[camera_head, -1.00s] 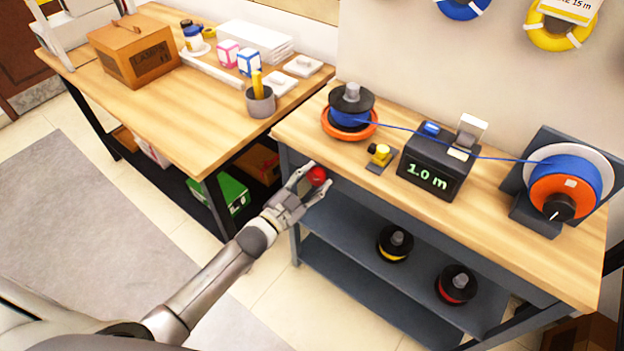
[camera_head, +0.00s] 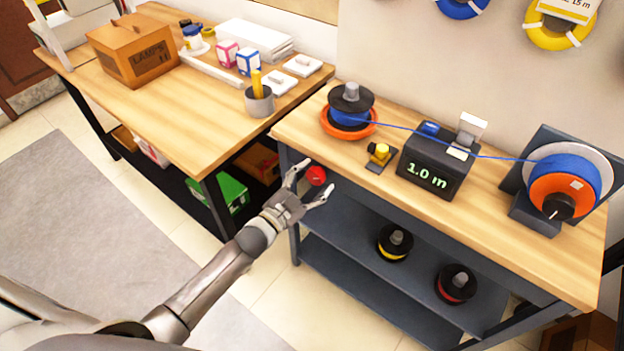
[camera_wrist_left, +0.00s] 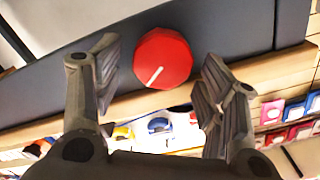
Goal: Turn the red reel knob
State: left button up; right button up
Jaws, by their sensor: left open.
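The red reel knob (camera_head: 316,176) is on the front edge of the workbench, below its wooden top. In the left wrist view the round red knob (camera_wrist_left: 163,58) has a white pointer line slanting to its lower left. My left gripper (camera_head: 314,182) is open, with its two fingers on either side of the knob. In the left wrist view the fingers (camera_wrist_left: 155,85) stand apart from the knob, with gaps on both sides. My right gripper is not in view.
The bench (camera_head: 470,218) carries a blue cable spool (camera_head: 350,118), a small yellow-topped device (camera_head: 379,154), a meter reading 1.0 m (camera_head: 430,172) and an orange-and-blue reel (camera_head: 565,190). Spools (camera_head: 395,243) lie on the lower shelf. A wooden table (camera_head: 180,100) stands at left.

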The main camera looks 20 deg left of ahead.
pick_arm(q)
jog(key=shift+s, duration=0.15)
jog(key=v, duration=1.1)
jog(key=shift+s+a, duration=0.15)
jog(key=shift+s, duration=0.25)
jog(key=s+a+f+n+g+y, duration=0.2)
jog(key=s+f, duration=0.1)
jog(key=f, duration=0.6)
jog(key=s+a+f+n+g+y, duration=0.1)
jog(key=s+f+g, duration=0.25)
jog(key=f, duration=0.55)
jog(key=s+a+f+n+g+y, duration=0.1)
jog(key=s+a+f+n+y, duration=0.15)
jog(key=f, duration=0.65)
jog(key=s+d+f+g, duration=0.1)
jog(key=s+f+g, duration=0.2)
jog(key=s, duration=0.7)
jog(key=s+d+f+n+g, duration=0.1)
jog(key=s+f+g, duration=0.2)
jog(key=s+f, duration=0.5)
jog(key=s+d+f+n+g, duration=0.1)
jog(key=s+f+g, duration=0.2)
jog(key=s+f, duration=0.3)
jog(key=s, duration=0.5)
jog(key=shift+s+f+y, duration=0.25)
jog(key=shift+s+y, duration=0.1)
jog(key=shift+s, duration=0.05)
jog(key=shift+g, duration=0.25)
